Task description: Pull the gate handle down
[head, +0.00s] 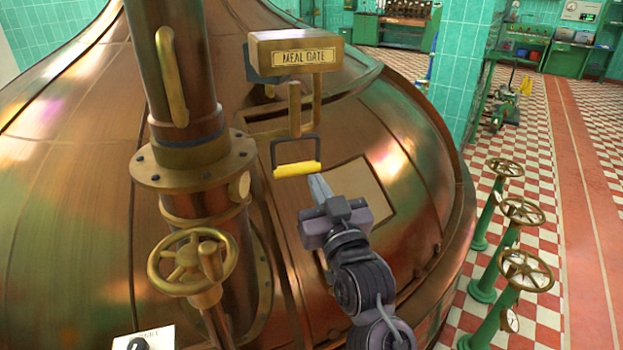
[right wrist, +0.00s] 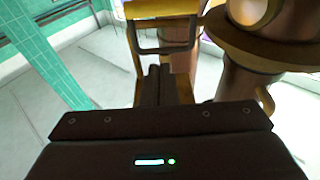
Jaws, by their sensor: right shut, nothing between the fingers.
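The gate handle (head: 297,169) is a yellow grip in a dark U-shaped frame. It hangs below the brass box marked MEAL GATE (head: 303,57), on a brass stem. My right gripper (head: 319,187) is just below and slightly right of the yellow grip. Its fingers are together and empty, pointing up toward the handle, apparently apart from it. In the right wrist view the shut fingers (right wrist: 158,86) show near the handle's dark frame (right wrist: 165,51). Whether they touch there, I cannot tell. My left gripper is in neither view.
A copper pipe with a flange (head: 193,160) and a brass handwheel (head: 192,262) stand left of the handle. The sloping copper kettle (head: 70,150) lies behind. Green valve posts (head: 488,215) stand on the checkered floor at right. The space right of the handle looks open.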

